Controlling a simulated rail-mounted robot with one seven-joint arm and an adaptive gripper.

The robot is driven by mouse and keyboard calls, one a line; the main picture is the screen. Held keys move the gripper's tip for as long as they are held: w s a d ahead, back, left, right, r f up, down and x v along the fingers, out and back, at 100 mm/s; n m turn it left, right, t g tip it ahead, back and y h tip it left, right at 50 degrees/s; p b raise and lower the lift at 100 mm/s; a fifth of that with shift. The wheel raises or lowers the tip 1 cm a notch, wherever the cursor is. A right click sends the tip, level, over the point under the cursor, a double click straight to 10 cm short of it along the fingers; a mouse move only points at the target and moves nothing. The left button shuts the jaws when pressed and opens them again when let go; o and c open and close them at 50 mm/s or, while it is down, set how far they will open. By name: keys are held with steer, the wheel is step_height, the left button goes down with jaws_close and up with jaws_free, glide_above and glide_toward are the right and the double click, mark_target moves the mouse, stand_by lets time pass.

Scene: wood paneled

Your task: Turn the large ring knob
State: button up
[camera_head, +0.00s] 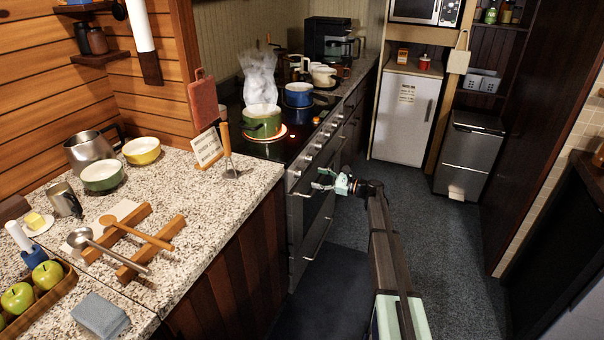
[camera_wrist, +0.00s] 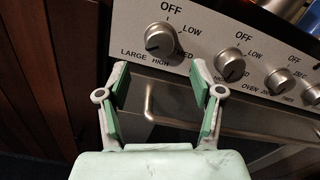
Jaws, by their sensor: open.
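The large ring knob (camera_wrist: 159,38) is a round metal knob on the white stove panel, with OFF, LOW, HIGH and LARGE printed around it. It is the leftmost knob in the wrist view. In the head view my gripper (camera_head: 322,180) is in front of the stove, beside the knob row. A green pot (camera_head: 262,124) stands steaming on a glowing red burner.
More knobs (camera_wrist: 231,64) run to the right along the panel. The oven handle (camera_wrist: 200,125) lies below the panel, close to my gripper. A speckled counter (camera_head: 220,215) stands left of the stove. The dark floor in front is clear.

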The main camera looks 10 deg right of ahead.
mark_target(302, 174)
steer(key=p+x, duration=0.1)
steer(key=x, duration=0.6)
steer(key=shift+w+a, duration=0.2)
steer(key=shift+a, duration=0.1)
steer(key=c, duration=1.1)
